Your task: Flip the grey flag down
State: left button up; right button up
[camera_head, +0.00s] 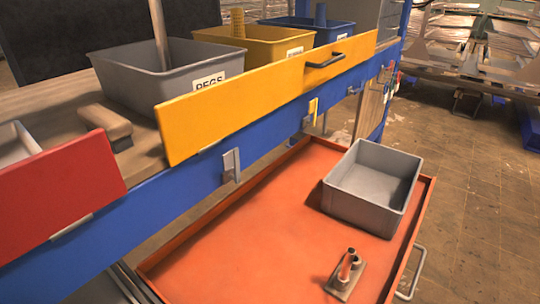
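The grey flag (231,164) is a small flat plate on a bracket on the front face of the blue rail (180,184), left of the picture's middle. It stands upright, and its top reaches about the rail's upper edge. A similar yellow flag (313,107) also stands up on the rail, farther to the right. Neither of my grippers is in view, and nothing touches the grey flag.
A yellow panel (255,94) and a red panel (60,190) stand above the rail. Grey (180,83), yellow and blue bins stand behind. Below, an orange tray cart (250,250) carries a grey box (370,205) and a small pegged block (346,279).

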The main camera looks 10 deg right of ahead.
aim_at(231, 158)
jog(key=z, duration=1.8)
jog(key=k, duration=1.3)
jog(key=u, duration=0.45)
jog(key=i, duration=1)
